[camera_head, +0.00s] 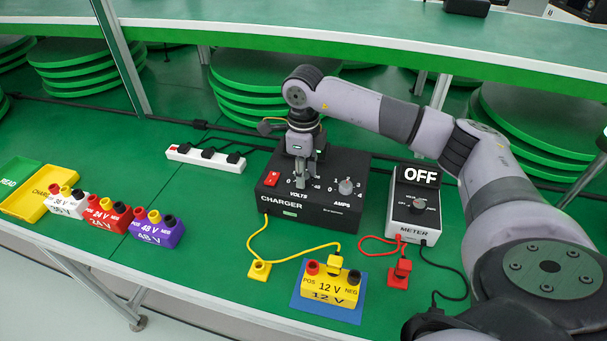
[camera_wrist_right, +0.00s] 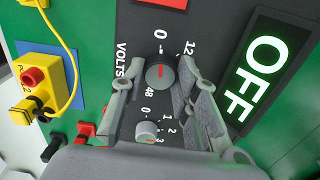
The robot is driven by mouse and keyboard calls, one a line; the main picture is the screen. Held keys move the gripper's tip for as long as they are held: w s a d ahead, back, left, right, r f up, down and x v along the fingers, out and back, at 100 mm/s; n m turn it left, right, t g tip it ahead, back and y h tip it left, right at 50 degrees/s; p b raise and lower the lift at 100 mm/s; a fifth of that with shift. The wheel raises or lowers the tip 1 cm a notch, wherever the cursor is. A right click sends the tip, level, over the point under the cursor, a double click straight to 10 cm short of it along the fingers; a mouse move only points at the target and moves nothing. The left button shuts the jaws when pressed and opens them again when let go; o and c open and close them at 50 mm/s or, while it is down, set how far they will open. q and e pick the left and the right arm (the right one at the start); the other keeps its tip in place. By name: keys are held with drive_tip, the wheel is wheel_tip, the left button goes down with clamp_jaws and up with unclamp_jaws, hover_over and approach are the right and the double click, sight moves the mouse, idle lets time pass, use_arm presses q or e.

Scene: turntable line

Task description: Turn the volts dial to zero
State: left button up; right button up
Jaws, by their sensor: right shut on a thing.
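The black charger box (camera_head: 318,214) stands on the green bench with VOLTS and AMPS dials on its top. My right gripper (camera_head: 302,178) reaches down onto the volts dial, which it largely hides in the head view. In the right wrist view the grey volts dial (camera_wrist_right: 160,74) sits between the fingers of my right gripper (camera_wrist_right: 162,88), which is shut on it. The dial's red mark points roughly toward the printed 0; 12 and 48 also show around it. The amps dial (camera_head: 346,186) is to the right. My left gripper is not in view.
A meter (camera_head: 413,216) reading OFF stands right of the charger. A yellow 12 V battery (camera_head: 330,291) sits in front. White, red and purple batteries (camera_head: 158,233) stand left beside a yellow tray (camera_head: 44,208). Yellow, red and black cables run across the bench front.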

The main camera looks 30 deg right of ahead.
drive_tip(key=shift+n, duration=0.3)
drive_tip(key=o, duration=1.2)
drive_tip(key=shift+c, duration=0.2)
wheel_tip(320, 180, up, 12)
idle(0.4)
